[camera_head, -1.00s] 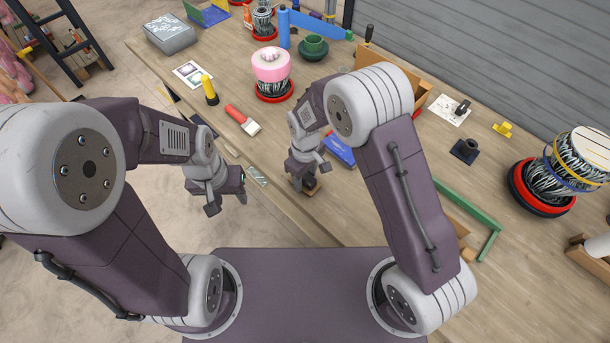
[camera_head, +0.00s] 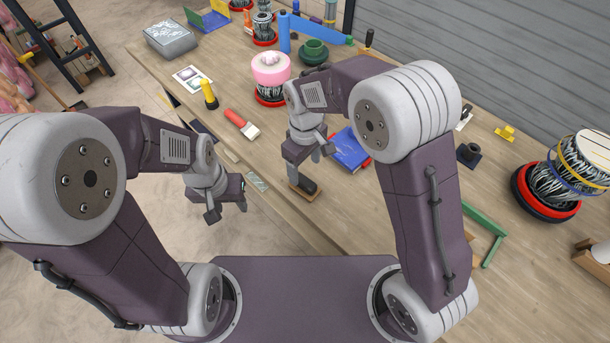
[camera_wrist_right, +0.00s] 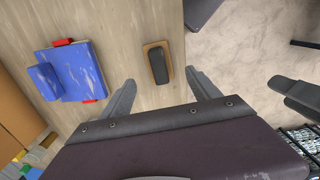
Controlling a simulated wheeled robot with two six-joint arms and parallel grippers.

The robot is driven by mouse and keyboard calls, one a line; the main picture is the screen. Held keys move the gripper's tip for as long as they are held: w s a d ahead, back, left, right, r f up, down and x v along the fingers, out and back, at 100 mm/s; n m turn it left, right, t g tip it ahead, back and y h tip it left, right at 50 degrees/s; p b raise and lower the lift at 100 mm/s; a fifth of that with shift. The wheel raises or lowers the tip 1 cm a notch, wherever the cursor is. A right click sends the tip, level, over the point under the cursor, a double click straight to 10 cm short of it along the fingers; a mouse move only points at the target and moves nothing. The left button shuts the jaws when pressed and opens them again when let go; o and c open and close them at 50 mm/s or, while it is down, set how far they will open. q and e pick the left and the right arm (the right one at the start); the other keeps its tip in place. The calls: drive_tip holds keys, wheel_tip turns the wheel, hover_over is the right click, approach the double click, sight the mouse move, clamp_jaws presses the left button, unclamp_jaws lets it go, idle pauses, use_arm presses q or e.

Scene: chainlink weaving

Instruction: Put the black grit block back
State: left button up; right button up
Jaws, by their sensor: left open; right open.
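The black grit block (camera_head: 308,185) lies on a small wooden holder (camera_head: 297,187) near the table's front edge. In the right wrist view the block (camera_wrist_right: 159,67) sits within the holder's outline, with the tan rim (camera_wrist_right: 147,48) showing around it. My right gripper (camera_head: 311,162) is open and empty, above and apart from the block; the block appears between and beyond its fingers (camera_wrist_right: 163,80) in the wrist view. My left gripper (camera_head: 227,210) is open and empty, off the table's front edge.
A blue box or book (camera_head: 350,150) with red parts lies beside the holder, also in the wrist view (camera_wrist_right: 78,70). A green bracket (camera_head: 486,228) lies right.

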drive_tip(key=shift+r, duration=0.3)
drive_tip(key=shift+w, duration=0.1)
drive_tip(key=s+d+m, duration=0.5)
drive_tip(key=d, duration=0.3)
drive_tip(key=s+d+m+t, duration=0.1)
drive_tip(key=s+d+m, duration=0.4)
drive_tip(key=d, duration=0.4)
drive_tip(key=shift+s+d+f, duration=0.25)
drive_tip(key=shift+s+f, duration=0.05)
drive_tip(key=shift+s, duration=0.25)
drive_tip(key=shift+s, duration=0.1)
